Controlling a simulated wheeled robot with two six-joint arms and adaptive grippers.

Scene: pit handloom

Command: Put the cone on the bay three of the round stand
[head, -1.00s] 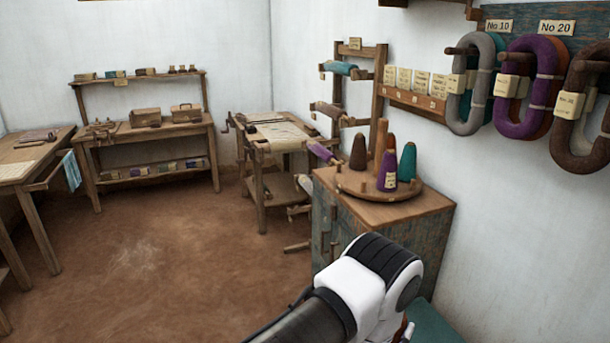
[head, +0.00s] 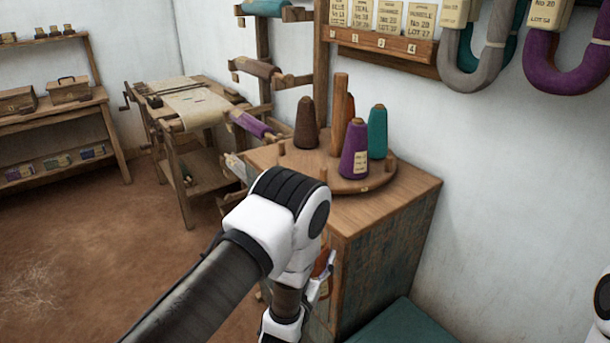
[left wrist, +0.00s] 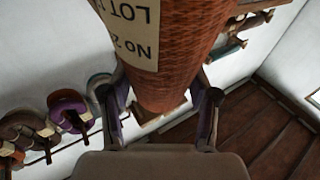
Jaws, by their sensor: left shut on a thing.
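An orange-brown cone with a cream label (left wrist: 155,50) fills the top of the left wrist view. My left gripper (left wrist: 158,95) is shut on it, one finger on each side. In the head view a bit of orange (head: 325,263) shows by my left gripper (head: 318,285), in front of the cabinet and lower than its top; my arm hides most of it. The round stand (head: 383,177) has a tall centre post and carries a brown cone (head: 306,124), a purple cone (head: 354,150), a teal cone (head: 377,132) and an orange one (head: 350,108) partly behind the post. Bay numbers are unreadable.
The stand sits on a wooden cabinet (head: 395,208) against the right wall. A label rail (head: 380,45) and hanging hanks (head: 565,65) are above. A teal surface (head: 405,328) lies low in front of the cabinet.

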